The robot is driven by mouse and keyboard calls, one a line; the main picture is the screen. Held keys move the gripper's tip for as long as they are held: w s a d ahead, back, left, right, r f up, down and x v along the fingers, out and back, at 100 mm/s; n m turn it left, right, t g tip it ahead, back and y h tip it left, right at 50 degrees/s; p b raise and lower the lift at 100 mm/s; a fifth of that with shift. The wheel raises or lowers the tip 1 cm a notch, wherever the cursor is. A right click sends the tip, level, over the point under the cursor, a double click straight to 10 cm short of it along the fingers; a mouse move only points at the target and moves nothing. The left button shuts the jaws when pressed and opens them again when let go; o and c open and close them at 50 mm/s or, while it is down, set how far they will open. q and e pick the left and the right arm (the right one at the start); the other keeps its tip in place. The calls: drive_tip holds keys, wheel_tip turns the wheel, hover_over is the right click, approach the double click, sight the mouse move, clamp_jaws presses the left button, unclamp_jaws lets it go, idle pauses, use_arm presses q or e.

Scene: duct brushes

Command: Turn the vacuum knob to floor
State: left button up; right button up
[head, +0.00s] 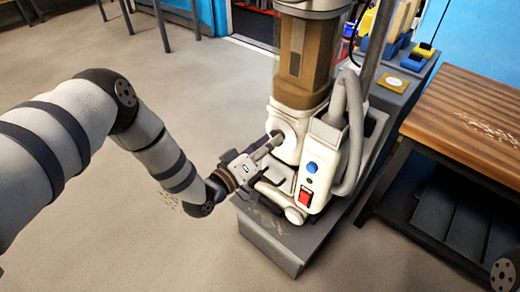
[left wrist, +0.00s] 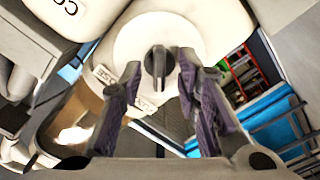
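The white upright vacuum (head: 318,165) stands on a grey platform. Its knob is a dark grey bar (left wrist: 156,62) on a round white dial (left wrist: 150,35) in the left wrist view; the bar looks roughly upright in that picture. In the head view the dial (head: 288,133) is partly covered by my gripper. My left gripper (head: 268,147) is at the dial. In the left wrist view its fingers (left wrist: 159,64) are apart, one on each side of the knob, with gaps visible. My right gripper is not in view.
A grey hose (head: 354,130) and a panel with a blue button (head: 312,167) and red switch (head: 305,197) are right of the dial. A wooden-topped bench (head: 470,115) stands at the right. The floor (head: 130,240) at left is open.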

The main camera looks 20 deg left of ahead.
use_arm(q)
drive_tip(key=v, duration=1)
drive_tip(key=shift+s, duration=0.4)
drive_tip(key=shift+a, duration=0.1)
